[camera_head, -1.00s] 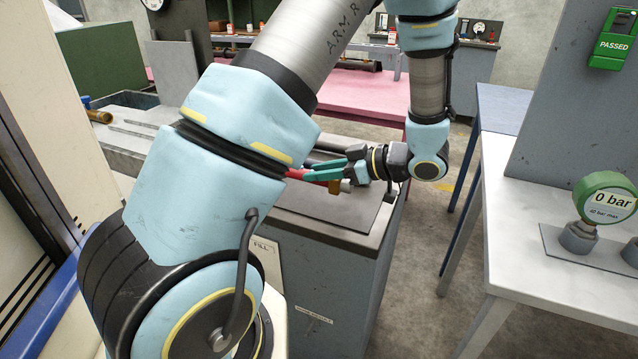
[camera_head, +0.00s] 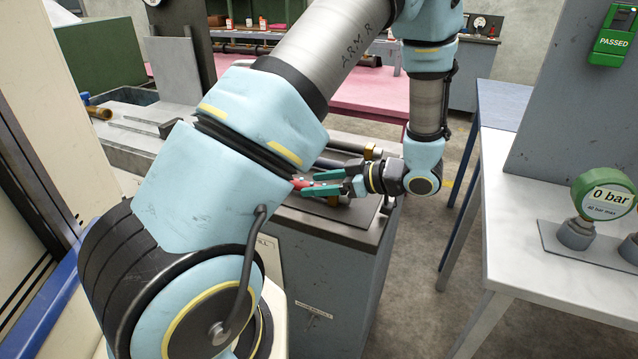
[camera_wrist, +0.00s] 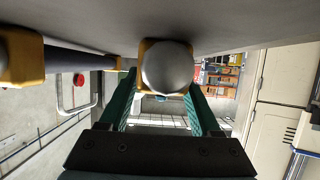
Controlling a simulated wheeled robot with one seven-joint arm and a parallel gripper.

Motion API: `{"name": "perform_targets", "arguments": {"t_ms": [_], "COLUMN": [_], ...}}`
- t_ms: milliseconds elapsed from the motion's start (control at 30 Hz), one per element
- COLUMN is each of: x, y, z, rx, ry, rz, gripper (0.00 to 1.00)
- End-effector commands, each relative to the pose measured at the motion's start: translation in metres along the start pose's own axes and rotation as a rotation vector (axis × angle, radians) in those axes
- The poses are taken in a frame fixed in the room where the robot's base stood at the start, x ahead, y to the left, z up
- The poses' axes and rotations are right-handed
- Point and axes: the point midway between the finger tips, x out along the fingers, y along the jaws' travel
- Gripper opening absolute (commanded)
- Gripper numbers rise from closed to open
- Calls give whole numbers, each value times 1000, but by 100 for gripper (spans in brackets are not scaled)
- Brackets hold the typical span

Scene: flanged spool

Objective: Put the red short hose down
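My gripper (camera_head: 306,185) has two green fingers just above the grey bench top (camera_head: 372,232) in the head view. The fingers stand apart, one on each side of the red short hose (camera_head: 298,183), of which only a small red piece shows at the fingertips. In the wrist view the hose's round grey end (camera_wrist: 167,68) and yellow collar lie between the green fingers, close to a grey surface. The fingers look spread wider than this end. The rest of the hose is hidden behind its end and my arm. Whether it fully rests on the bench is hard to tell.
A dark hose with yellow collars (camera_wrist: 75,58) lies left of the red hose in the wrist view. A white table (camera_head: 500,250) with a green gauge (camera_head: 604,195) stands to the right. A pink table (camera_head: 370,95) is behind.

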Motion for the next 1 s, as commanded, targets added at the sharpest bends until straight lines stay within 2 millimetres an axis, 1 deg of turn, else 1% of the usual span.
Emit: {"name": "perform_targets", "arguments": {"t_ms": [267, 367, 467, 700, 800, 900, 1000], "x": [-1, -9, -25, -77, -95, -108, -117], "y": [0, 1, 1, 1, 1, 1, 1], "z": [-3, -2, -1, 0, -1, -1, -2], "rx": [-1, -2, -3, -2, -2, -1, -2], "ry": [0, -1, -2, -3, -2, -1, -1], "rz": [0, 3, 4, 4, 3, 2, 1], "gripper": [65, 65, 65, 65, 65, 65, 65]}}
